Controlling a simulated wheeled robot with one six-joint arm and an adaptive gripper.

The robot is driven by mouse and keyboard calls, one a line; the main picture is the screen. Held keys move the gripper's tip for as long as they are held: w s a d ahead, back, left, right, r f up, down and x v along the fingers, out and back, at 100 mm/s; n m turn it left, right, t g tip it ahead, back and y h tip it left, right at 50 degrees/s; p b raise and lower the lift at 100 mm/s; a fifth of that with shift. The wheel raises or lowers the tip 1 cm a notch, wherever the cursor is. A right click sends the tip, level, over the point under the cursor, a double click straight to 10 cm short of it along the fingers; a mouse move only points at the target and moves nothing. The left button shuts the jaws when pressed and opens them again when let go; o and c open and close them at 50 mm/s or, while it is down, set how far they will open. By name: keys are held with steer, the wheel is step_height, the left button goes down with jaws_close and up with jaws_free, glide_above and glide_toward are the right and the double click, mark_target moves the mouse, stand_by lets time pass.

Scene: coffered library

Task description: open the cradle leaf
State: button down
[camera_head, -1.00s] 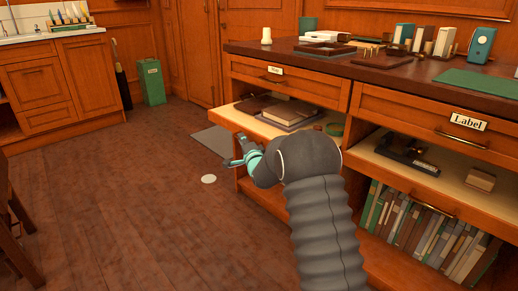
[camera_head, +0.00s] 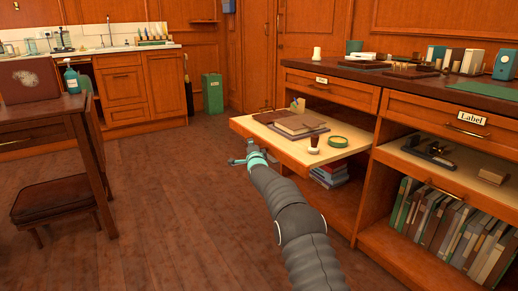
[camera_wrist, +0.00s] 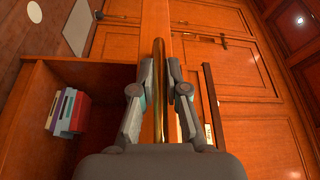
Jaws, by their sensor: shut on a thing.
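The cradle leaf (camera_head: 352,148) is a pale-topped pull-out shelf with an orange wood front. It stands well out from the cabinet under the dark worktop. On it lie a brown book (camera_head: 300,124) on a dark flat board, a green ring (camera_head: 337,141) and a small dark and white cup-like thing (camera_head: 314,146). My gripper (camera_head: 247,158) is at the leaf's front edge. In the wrist view my gripper (camera_wrist: 160,80) is shut on the leaf's brass bar handle (camera_wrist: 158,60), which runs between the fingers. The fingers hide part of the bar.
Books (camera_head: 329,174) lie in the open bay below the leaf. A labelled drawer (camera_head: 437,116) and a lower shelf (camera_head: 458,168) are at right. The floor between is clear.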

steer(key=shift+s+a, duration=0.4)
steer(key=shift+a, duration=0.1)
steer(key=c, duration=1.2)
jaws_free()
steer(key=shift+s, duration=0.15)
steer(key=v, duration=1.1)
steer(key=shift+s, duration=0.35)
steer(key=shift+d+f, duration=0.1)
